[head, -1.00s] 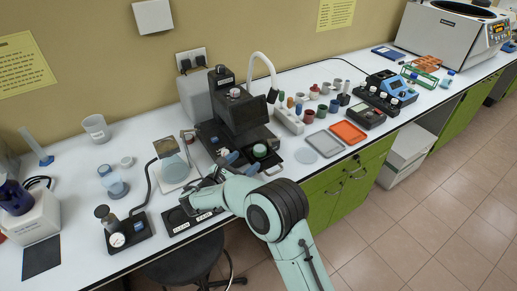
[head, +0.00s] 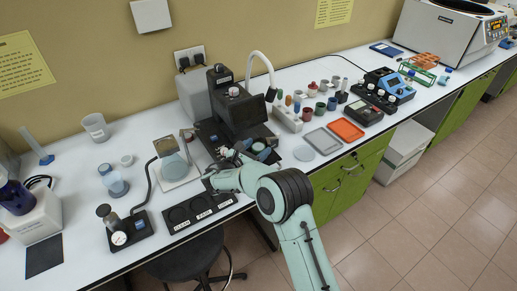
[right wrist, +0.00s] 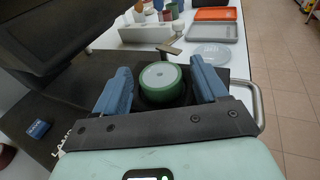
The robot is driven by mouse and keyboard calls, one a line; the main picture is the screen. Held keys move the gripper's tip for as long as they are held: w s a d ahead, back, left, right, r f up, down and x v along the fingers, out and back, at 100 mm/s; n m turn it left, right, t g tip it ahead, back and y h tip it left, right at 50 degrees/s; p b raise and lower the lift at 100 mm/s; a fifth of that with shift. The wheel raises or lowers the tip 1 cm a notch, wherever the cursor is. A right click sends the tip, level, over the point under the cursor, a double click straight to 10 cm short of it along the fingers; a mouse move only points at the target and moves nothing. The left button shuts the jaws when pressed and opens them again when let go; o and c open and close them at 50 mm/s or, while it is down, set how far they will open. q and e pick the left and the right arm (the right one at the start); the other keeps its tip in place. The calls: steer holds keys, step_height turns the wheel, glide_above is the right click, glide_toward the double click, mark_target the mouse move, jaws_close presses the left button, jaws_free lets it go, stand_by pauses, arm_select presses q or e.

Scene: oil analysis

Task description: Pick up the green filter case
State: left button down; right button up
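The green filter case (right wrist: 162,84) is a short round case with a green side and a pale lid. In the right wrist view it sits upright on a dark base, between the two blue fingers of my right gripper (right wrist: 160,72). A gap shows on both sides of the case, so the fingers are open and not touching it. In the head view my right gripper (head: 251,151) is at the front of the black instrument (head: 243,112), and its fingers largely hide the case. My left gripper is not in view.
A black three-place tray (head: 198,207) lies at the bench's front edge, left of my right gripper. A pale round dish (head: 324,141), a grey tray (head: 323,141) and an orange tray (head: 347,131) lie to the right. A metal handle (right wrist: 254,100) stands close by the right finger.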

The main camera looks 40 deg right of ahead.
mark_target(255, 149)
steer(key=c, duration=0.8)
